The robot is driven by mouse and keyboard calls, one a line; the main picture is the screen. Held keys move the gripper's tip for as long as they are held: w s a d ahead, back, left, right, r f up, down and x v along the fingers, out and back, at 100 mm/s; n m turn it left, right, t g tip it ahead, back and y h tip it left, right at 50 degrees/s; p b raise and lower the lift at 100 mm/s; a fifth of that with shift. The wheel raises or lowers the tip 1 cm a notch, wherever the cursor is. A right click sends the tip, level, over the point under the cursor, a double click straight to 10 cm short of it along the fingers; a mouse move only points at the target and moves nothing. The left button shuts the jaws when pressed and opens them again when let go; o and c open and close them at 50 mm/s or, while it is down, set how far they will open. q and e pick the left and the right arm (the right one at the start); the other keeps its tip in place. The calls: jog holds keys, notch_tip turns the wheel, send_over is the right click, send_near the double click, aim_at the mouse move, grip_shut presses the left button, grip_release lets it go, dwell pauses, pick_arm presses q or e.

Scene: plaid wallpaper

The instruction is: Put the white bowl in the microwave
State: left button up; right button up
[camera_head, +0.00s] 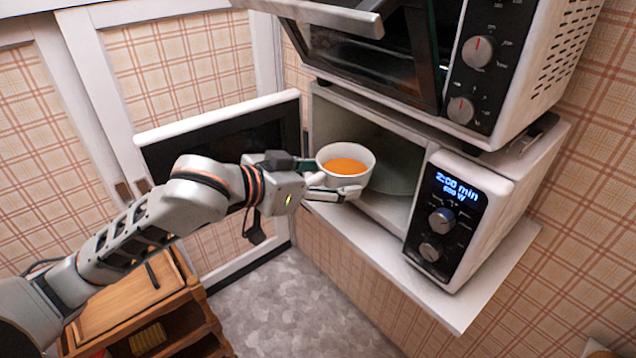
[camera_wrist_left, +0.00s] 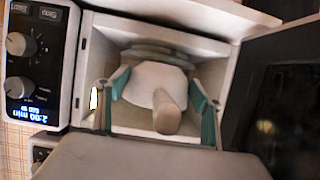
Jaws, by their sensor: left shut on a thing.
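The white bowl (camera_head: 366,157), filled with orange soup, is held level at the mouth of the open microwave (camera_head: 490,192). My left gripper (camera_head: 333,180) is shut on the bowl from the left, one finger on each side. In the left wrist view the bowl (camera_wrist_left: 150,80) sits between the teal-padded fingers (camera_wrist_left: 160,98), with the microwave cavity behind it. The microwave door (camera_head: 215,122) stands wide open to the left. A turntable (camera_head: 398,182) is partly visible inside, behind the bowl. My right gripper is not in view.
A toaster oven (camera_head: 560,50) sits on top of the microwave, its door tilted open above the cavity. The microwave stands on a white shelf (camera_head: 462,312) against the plaid wall. A wooden cart (camera_head: 125,295) is at lower left. The cavity looks otherwise empty.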

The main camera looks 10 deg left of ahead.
aim_at(363, 156)
pick_arm(q)
jog(key=w+d, duration=0.3)
jog(key=w, duration=0.2)
jog(key=w+d, duration=0.4)
jog(key=w, duration=0.1)
jog(key=w+d, duration=0.4)
jog(key=w, duration=0.1)
jog(key=shift+f, duration=0.35)
jog(key=shift+s+a+f, duration=0.1)
jog(key=shift+f, duration=0.45)
jog(key=shift+f, duration=0.4)
dwell(0.4)
jog(key=o, duration=1.6)
jog(key=shift+f, duration=0.1)
jog(key=v, duration=1.2)
